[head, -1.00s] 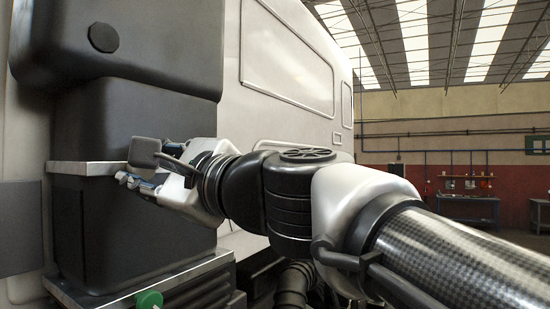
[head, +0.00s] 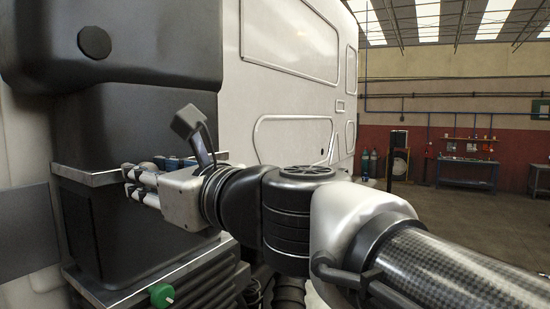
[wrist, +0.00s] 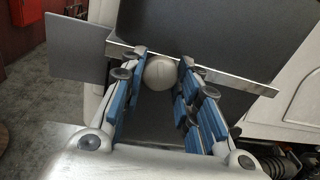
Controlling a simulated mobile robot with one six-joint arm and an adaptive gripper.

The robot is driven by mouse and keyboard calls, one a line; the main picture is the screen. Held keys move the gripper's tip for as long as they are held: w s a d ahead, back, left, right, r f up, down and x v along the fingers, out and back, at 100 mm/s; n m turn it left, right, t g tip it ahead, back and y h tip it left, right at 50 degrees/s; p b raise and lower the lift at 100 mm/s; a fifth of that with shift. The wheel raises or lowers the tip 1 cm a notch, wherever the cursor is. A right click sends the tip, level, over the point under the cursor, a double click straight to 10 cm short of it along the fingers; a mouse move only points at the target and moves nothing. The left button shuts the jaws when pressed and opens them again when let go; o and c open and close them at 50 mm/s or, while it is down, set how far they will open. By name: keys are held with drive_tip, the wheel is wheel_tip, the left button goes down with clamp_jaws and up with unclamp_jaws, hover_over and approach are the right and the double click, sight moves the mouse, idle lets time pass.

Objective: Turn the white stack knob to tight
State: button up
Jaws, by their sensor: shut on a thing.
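The white stack knob (wrist: 160,71) is a round pale ball between my fingertips in the wrist view, in front of the dark stack housing (wrist: 205,40) and its metal strip (wrist: 225,77). My gripper (wrist: 161,73) is shut on the knob, with blue-padded fingers on either side of it. In the head view my gripper (head: 128,181) reaches left to the black stack housing (head: 140,115), near its metal strip (head: 85,175). The knob is hidden by my fingers there. No marking for tight is readable.
A green knob (head: 161,295) sits lower on the black unit, below my gripper. The white truck cab (head: 285,90) stands right behind my arm. A workbench (head: 467,172) stands far back at the right, with open floor before it.

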drive_tip(key=shift+m+p, duration=0.5)
drive_tip(key=shift+m, duration=0.2)
drive_tip(key=o, duration=1)
drive_tip(key=shift+o, duration=0.2)
drive_tip(key=v, duration=1.2)
drive_tip(key=shift+s+r, duration=0.1)
